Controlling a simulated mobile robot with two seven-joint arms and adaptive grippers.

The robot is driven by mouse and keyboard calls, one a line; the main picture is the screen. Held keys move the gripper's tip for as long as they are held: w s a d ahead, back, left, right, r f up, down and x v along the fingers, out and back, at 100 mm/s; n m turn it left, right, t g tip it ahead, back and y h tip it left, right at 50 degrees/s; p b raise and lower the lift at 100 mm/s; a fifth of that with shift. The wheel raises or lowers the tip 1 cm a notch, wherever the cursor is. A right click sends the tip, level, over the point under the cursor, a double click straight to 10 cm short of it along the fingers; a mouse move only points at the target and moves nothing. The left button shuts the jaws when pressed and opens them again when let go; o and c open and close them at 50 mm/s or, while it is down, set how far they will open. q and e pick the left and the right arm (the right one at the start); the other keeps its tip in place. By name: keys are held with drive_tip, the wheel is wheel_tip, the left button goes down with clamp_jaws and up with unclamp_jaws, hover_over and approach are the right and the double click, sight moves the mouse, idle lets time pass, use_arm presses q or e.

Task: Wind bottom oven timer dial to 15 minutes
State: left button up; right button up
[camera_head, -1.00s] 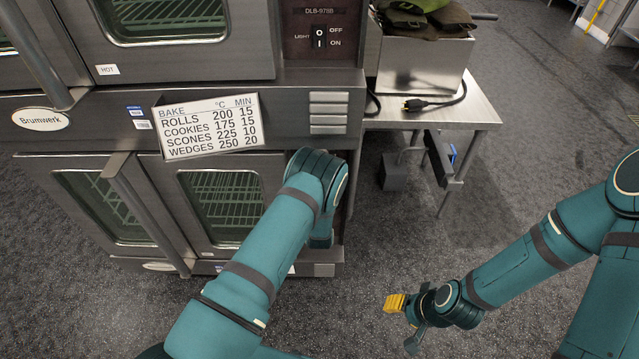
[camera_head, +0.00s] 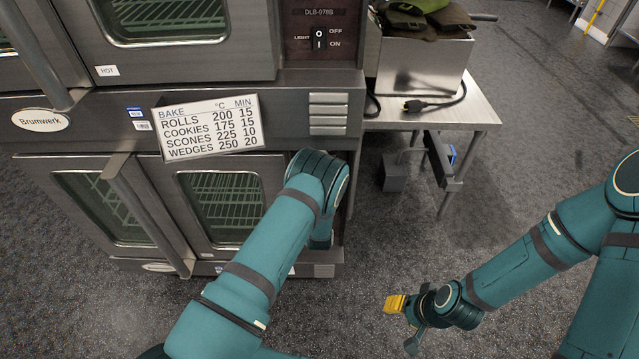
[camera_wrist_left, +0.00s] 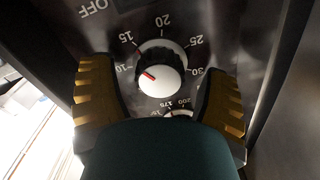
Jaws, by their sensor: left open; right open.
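The timer dial (camera_wrist_left: 163,80) shows in the left wrist view: a white cap on a dark skirt, ringed by minute numbers. Its red pointer aims left and slightly up, near the 10 and short of the 15. My left gripper (camera_wrist_left: 160,75) is open, with one yellow-padded finger on each side of the dial; I cannot tell whether they touch it. In the head view my left arm hides this gripper and the dial at the bottom oven (camera_head: 225,200). My right gripper (camera_head: 398,324) is open and empty above the floor at the lower right.
A second dial (camera_wrist_left: 180,112) with temperature numbers is partly hidden behind my gripper. A bake chart (camera_head: 207,127) hangs above the bottom oven doors; it lists rolls and cookies at 15 minutes. A metal table (camera_head: 480,112) stands right of the oven. The floor around my right arm is clear.

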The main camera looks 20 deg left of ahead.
use_arm(q)
drive_tip(key=v, duration=1.2)
drive_tip(key=s+f+n+g+h, duration=0.4)
drive_tip(key=s+g, duration=0.3)
drive_tip(key=g, duration=0.1)
drive_tip(key=s+d+r+g+h, duration=0.2)
drive_tip(key=s+d+g, duration=0.1)
drive_tip(key=s, duration=0.4)
drive_tip(key=s+d+r+g+h, duration=0.3)
drive_tip(key=s+g, duration=0.1)
drive_tip(key=s, duration=0.4)
drive_tip(key=shift+d+g, duration=0.2)
drive_tip(key=shift+g, duration=0.1)
drive_tip(key=shift+r, duration=0.1)
